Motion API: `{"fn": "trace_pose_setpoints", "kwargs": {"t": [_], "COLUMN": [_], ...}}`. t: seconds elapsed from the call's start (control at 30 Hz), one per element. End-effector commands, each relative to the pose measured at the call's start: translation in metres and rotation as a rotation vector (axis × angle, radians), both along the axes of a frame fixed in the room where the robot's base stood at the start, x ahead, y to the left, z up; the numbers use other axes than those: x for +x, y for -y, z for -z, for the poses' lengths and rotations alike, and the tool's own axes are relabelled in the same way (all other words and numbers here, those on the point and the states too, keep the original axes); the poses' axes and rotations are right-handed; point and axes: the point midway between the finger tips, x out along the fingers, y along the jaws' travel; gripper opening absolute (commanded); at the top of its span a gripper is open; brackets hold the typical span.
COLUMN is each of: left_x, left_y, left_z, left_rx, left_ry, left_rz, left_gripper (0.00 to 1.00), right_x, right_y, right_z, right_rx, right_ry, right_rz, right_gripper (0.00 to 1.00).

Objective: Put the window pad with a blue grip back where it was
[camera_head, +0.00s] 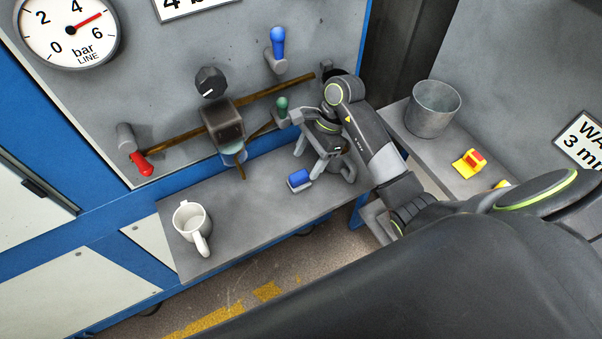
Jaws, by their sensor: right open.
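The window pad with a blue grip (300,180) lies on the grey shelf (250,205), near its front edge and right of its middle. My right gripper (308,164) is open, with its fingers pointing down just above and behind the pad. No pad is between the fingers, and I cannot tell whether a finger touches it. My left gripper is not in view.
A white mug (191,222) stands at the shelf's left end. A grey vessel (348,171) is partly hidden behind my right gripper. Behind are a pipe with red (141,164), green and blue (278,42) handles. A metal bucket (432,108) and yellow-red pad (469,163) stand right.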

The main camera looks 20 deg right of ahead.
Motion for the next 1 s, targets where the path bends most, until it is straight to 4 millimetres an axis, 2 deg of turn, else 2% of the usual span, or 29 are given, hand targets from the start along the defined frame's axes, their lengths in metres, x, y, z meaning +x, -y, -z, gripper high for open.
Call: {"fn": "trace_pose_setpoints", "kwargs": {"t": [0.13,0.2,0.3,1.0], "left_x": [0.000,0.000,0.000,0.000], "left_y": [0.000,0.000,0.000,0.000], "left_z": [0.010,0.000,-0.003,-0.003], "left_rx": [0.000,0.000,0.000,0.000], "left_ry": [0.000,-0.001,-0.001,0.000], "left_rz": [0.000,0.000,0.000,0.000], "left_gripper": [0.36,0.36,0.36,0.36], "right_x": [0.001,0.002,0.002,0.002], "right_y": [0.013,0.016,0.019,0.021], "right_z": [-0.024,-0.039,-0.045,-0.047], "right_rx": [-0.004,-0.002,-0.001,0.000], "right_ry": [0.004,0.001,0.000,0.000], "right_rz": [-0.001,0.000,0.001,0.001], "right_gripper": [0.61,0.61,0.61,0.61]}}
